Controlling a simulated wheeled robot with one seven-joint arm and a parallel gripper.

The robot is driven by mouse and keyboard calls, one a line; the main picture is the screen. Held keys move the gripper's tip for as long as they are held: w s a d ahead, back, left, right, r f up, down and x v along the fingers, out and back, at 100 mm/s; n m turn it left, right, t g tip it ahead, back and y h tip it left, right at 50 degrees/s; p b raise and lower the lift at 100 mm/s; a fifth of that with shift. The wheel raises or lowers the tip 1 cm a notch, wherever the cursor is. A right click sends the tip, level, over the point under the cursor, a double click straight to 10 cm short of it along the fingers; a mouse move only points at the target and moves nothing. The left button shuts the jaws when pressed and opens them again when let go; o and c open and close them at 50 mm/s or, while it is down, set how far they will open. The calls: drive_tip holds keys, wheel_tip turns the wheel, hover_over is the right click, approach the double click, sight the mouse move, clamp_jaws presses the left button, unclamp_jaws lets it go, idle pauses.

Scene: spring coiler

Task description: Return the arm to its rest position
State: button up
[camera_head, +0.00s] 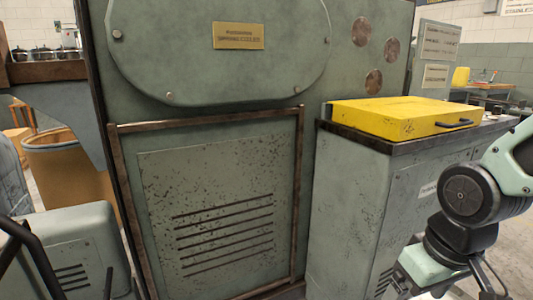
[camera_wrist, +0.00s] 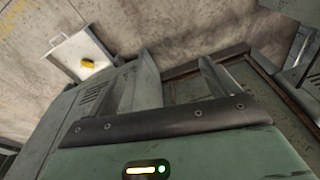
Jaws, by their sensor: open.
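My arm (camera_head: 470,200) is at the right edge of the head view, bent beside the grey-green cabinet with the yellow box on top. Its end is not clearly seen there. In the wrist view my gripper (camera_wrist: 167,72) shows its green body, a dark bolted bar and two fingers set apart. The jaws are open, with nothing seen between them. A small light strip glows on the gripper body.
The green coiler machine (camera_head: 220,150) fills the middle. The yellow box (camera_head: 405,117) lies on the cabinet (camera_head: 350,200) beside my arm. A brown bin (camera_head: 70,175) stands left. The wrist view shows a pale tray (camera_wrist: 70,50) holding a yellow item (camera_wrist: 88,63).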

drive_tip(key=s+a+f+n+g+b, duration=0.2)
drive_tip(key=s+a+f+n+b, duration=0.25)
drive_tip(key=s+a, duration=0.55)
wheel_tip(320, 180, up, 38)
drive_tip(key=p, duration=3.8)
drive_tip(key=shift+d+r, duration=0.15)
